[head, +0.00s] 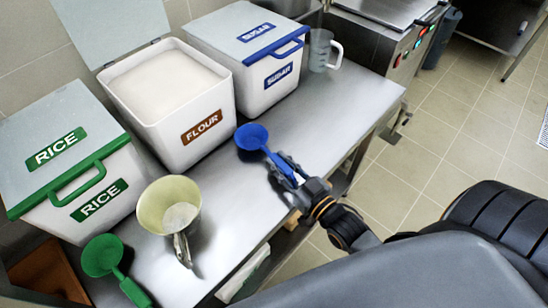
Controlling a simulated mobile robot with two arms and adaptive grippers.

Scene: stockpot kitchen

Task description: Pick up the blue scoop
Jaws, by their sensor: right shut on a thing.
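The blue scoop (253,137) is over the steel counter, in front of the flour and sugar bins, with its round bowl toward the back left. My right gripper (287,172) is shut on the scoop's handle, near the counter's front edge. I cannot tell whether the scoop is lifted or still touches the counter. My left gripper does not show.
The open flour bin (200,128) stands between the closed rice bin (75,165) and sugar bin (247,50). The counter's right part is bare.

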